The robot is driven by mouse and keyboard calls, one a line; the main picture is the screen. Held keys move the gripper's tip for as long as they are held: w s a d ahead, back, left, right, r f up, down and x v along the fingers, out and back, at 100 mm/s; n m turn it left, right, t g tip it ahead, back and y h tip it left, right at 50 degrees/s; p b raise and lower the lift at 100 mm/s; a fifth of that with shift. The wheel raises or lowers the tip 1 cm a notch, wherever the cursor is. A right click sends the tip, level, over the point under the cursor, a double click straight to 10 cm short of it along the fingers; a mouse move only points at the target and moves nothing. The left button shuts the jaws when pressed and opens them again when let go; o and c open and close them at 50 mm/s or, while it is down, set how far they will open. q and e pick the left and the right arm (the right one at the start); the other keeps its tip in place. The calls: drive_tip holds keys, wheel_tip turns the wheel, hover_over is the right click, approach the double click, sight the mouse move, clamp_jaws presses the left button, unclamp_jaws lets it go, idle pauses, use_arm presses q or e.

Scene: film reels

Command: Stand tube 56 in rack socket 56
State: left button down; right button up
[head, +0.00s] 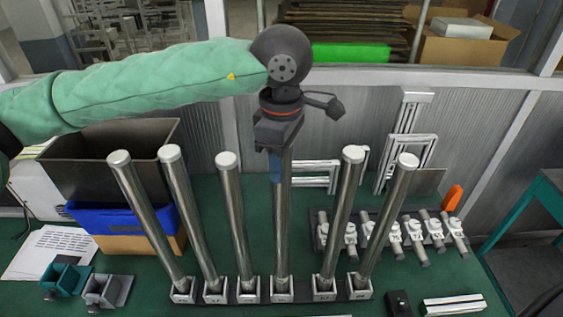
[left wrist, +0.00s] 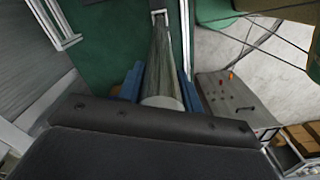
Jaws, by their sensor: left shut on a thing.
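A long steel tube (head: 282,225) stands upright in the head view, its upper end between the blue fingers of my left gripper (head: 275,167). The left gripper is shut on it from above. In the left wrist view the tube (left wrist: 163,65) runs away between the blue fingers (left wrist: 160,85) toward a square socket (left wrist: 159,17). In the head view its lower end meets the fourth socket from the left (head: 281,289) of the rack (head: 205,297); I cannot tell how deep it sits. The socket numbers are too small to read surely. My right gripper is not in view.
Other capped steel tubes (head: 236,215) stand in the sockets on both sides, leaning outward in the picture. A rack of clamp fittings (head: 394,235) lies at the right. A blue bin (head: 125,219) and dark box (head: 110,165) stand at the left.

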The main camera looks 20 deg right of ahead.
use_arm(q)
drive_tip(key=shift+b, duration=0.9)
idle(0.8)
drive_tip(key=shift+f+b, duration=0.65)
drive_tip(key=shift+b, duration=0.15)
idle(0.5)
drive_tip(key=c, duration=1.2)
unclamp_jaws()
drive_tip(key=shift+r, duration=5.5)
